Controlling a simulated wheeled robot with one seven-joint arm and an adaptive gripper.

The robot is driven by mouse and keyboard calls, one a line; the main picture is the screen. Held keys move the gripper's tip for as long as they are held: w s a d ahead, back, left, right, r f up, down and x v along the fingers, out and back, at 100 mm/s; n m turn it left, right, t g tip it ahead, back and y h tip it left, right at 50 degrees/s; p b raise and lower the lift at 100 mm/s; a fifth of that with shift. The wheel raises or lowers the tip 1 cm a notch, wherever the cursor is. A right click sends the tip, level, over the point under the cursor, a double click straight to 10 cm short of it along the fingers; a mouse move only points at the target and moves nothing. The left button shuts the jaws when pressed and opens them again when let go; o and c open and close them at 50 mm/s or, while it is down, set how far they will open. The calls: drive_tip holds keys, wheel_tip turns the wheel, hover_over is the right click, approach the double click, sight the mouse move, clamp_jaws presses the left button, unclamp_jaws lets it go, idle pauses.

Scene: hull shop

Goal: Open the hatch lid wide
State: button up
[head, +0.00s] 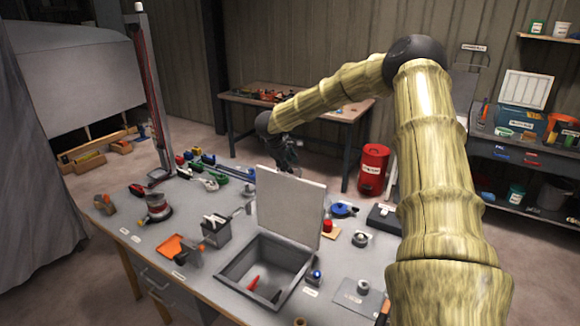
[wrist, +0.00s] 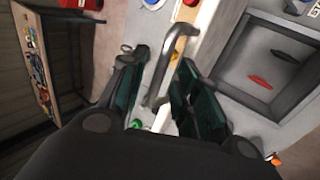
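The hatch lid (head: 291,206) is a light grey panel standing raised, roughly upright, at the back of the hatch box (head: 238,267).
A red button block (head: 328,227), a blue-topped item (head: 342,210) and a grey round fitting (head: 361,239) stand right of the lid. A grey bin of tools (head: 216,231) is left of the box. A red drum (head: 373,169) stands on the floor behind the bench.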

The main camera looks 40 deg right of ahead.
drive_tip(key=v, duration=1)
drive_tip(key=shift+w, duration=0.1)
